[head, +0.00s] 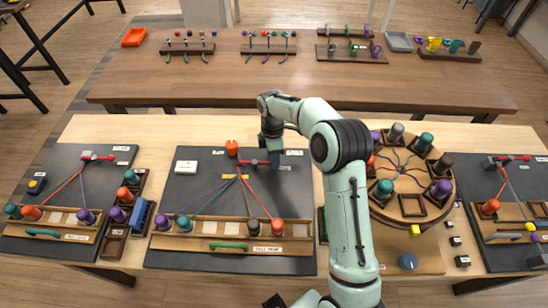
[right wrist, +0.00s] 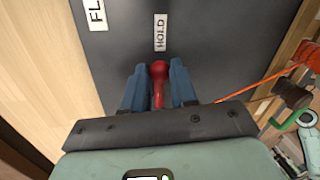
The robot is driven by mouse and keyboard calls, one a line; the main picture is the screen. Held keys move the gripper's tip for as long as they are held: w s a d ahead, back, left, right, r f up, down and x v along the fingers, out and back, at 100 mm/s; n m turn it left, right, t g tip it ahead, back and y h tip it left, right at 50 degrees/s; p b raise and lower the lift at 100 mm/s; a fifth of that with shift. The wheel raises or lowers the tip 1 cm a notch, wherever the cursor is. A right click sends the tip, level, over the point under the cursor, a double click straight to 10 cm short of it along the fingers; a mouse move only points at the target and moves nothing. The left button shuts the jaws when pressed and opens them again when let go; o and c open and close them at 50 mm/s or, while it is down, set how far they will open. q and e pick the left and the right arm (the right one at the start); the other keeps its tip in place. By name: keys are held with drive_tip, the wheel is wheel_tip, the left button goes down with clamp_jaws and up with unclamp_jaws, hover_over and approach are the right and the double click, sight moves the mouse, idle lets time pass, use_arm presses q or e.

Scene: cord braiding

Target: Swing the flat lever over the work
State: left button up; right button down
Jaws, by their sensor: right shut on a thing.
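The flat lever (head: 252,162) is a red bar on the dark middle board (head: 215,200), just above the cords. Its red knob (right wrist: 158,70) sits between the blue fingers of my right gripper (right wrist: 160,88), beside the HOLD label. In the head view my right gripper (head: 274,160) is shut on the lever's right end and partly hides it. The work is a fan of purple, teal, orange and red cords (head: 254,196) running from a yellow piece (head: 236,176) down to bobbins along a wooden rail (head: 206,227). My left gripper is not in view.
An orange-red knob (head: 231,147) stands just above the lever, and a white card (head: 186,167) lies to its left. Boards with red levers stand left (head: 60,190) and right (head: 515,200). A round wooden stand (head: 412,206) with bobbins is right of my arm.

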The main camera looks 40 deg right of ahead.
drive_tip(key=shift+w+r, duration=0.15)
drive_tip(key=c, duration=0.9)
unclamp_jaws()
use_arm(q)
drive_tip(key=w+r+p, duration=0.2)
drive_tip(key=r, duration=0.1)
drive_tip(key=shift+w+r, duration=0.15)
use_arm(e)
drive_tip(key=r, duration=0.4)
drive_tip(key=w+r, duration=0.1)
drive_tip(key=r, duration=0.3)
drive_tip(key=w+d+r, duration=0.1)
drive_tip(key=r, duration=0.4)
drive_tip(key=shift+w+d, duration=0.1)
